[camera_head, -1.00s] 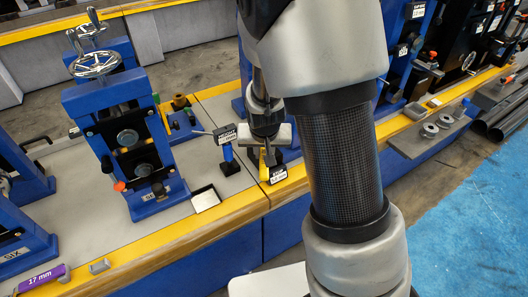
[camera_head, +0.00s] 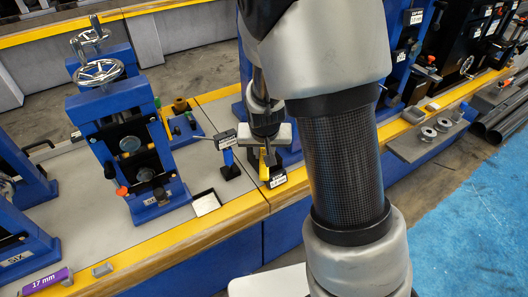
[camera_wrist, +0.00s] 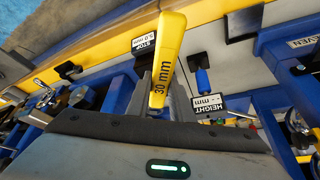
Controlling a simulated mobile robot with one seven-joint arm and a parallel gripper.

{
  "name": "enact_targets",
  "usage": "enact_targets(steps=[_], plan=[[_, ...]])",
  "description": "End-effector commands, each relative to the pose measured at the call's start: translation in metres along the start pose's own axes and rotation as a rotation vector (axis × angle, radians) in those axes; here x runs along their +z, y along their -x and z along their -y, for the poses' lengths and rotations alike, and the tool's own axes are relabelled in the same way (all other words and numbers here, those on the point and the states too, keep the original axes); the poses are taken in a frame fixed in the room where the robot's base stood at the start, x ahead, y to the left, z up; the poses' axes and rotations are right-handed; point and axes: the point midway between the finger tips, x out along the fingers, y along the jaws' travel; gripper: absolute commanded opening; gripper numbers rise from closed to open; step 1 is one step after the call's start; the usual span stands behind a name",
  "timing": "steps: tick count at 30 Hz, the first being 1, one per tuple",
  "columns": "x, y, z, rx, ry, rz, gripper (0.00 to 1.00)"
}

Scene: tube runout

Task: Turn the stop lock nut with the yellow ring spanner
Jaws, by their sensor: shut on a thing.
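The yellow ring spanner (camera_wrist: 165,62), marked 30 mm, is held in my gripper (camera_wrist: 160,92) and points away from it in the wrist view. In the head view my gripper (camera_head: 268,152) is shut on the spanner, a small part of which shows yellow (camera_head: 264,167) below the jaws. It is at the bench's front edge, by the black stop block (camera_head: 277,182) with its white label. The wrist view shows a STOP 5.0 mm label (camera_wrist: 144,42) left of the spanner. I cannot make out the stop lock nut or whether the spanner's ring touches it.
A blue post with a HEIGHT label (camera_wrist: 207,103) stands close right of the spanner in the wrist view. A blue stand with a handwheel (camera_head: 98,72) is left on the bench. A purple 17 mm handle (camera_head: 50,281) lies front left. Blue floor (camera_head: 450,220) is clear at right.

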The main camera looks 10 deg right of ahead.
Motion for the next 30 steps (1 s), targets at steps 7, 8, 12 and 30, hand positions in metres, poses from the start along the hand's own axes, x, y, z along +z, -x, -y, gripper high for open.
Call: enact_targets(steps=[7,8,12,30], plan=[[-0.003,0.005,0.0,-0.001,0.0,-0.002,0.0],[-0.004,0.007,0.0,-0.001,0.0,-0.002,0.0],[-0.01,0.021,0.0,-0.001,0.0,-0.002,0.0],[-0.021,0.046,0.0,0.0,0.0,-0.001,0.0]])
